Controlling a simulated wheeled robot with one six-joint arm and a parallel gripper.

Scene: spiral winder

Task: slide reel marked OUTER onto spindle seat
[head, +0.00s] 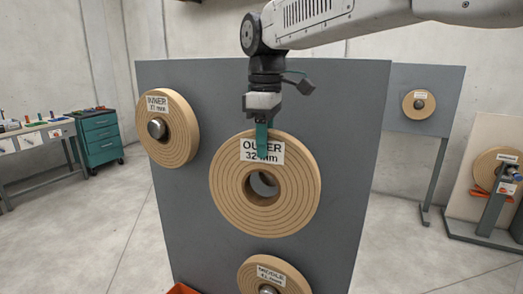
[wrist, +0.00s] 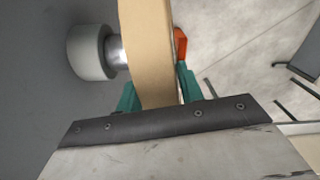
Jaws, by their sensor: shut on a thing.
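The tan reel marked OUTER 32 mm (head: 232,195) stands upright, face outward, in front of the grey board. My gripper (head: 262,143) is shut on its top rim, with one teal finger over the label. In the wrist view the gripper (wrist: 158,92) has a finger on each side of the reel edge (wrist: 148,50). There a grey round seat (wrist: 88,52) stands on the board side, with a thinner metal shaft (wrist: 115,52) reaching toward the reel. A gap shows between seat and reel. A grey round end (head: 264,183) shows in the reel's hole. How far the shaft enters is hidden.
The grey board (head: 345,160) also carries the INNER reel (head: 185,125) at upper left and the MIDDLE reel (head: 290,284) below. An orange bin (head: 182,289) is at the board's foot. A second board (head: 440,85) and a teal cabinet (head: 98,138) stand farther back.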

